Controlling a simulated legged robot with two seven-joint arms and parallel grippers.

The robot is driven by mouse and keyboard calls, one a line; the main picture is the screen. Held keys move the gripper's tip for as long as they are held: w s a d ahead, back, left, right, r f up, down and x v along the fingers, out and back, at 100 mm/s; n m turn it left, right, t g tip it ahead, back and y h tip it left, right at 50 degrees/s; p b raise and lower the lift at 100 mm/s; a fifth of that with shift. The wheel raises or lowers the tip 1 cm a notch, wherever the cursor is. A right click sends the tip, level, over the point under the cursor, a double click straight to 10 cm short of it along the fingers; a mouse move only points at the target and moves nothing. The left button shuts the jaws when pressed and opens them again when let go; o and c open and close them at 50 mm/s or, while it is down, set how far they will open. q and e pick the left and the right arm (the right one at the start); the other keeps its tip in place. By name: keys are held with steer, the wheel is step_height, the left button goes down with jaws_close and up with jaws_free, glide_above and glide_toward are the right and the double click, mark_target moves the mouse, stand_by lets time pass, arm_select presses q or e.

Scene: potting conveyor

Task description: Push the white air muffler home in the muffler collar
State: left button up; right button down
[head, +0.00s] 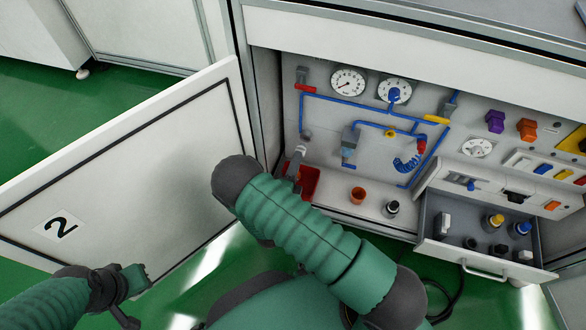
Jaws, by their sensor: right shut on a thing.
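My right gripper (296,160) is at the cabinet's back panel, just above a red bin. It is shut on a small whitish piece, the white air muffler (300,149), seen at its fingertips. Right above it, a grey fitting, apparently the muffler collar (306,135), sits at the lower end of a blue pipe. The muffler points up at the collar; whether they touch is too small to tell. My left gripper (135,299) is low at the left, in front of the open door and away from the panel; its jaw opening is unclear.
A grey valve (350,141) and gauges (348,83) are right of the collar. An open drawer (480,260) juts out at right. The door (140,165) stands open at left.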

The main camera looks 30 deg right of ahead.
steer(key=shift+w+d, duration=0.3)
steer(key=shift+d, duration=0.1)
steer(key=shift+r+p, duration=0.15)
steer(key=shift+p, duration=0.2)
stand_by(1.2)
steer(key=shift+x, duration=1.45)
steer(key=c, duration=1.3)
jaws_free()
steer(key=shift+c, duration=0.2)
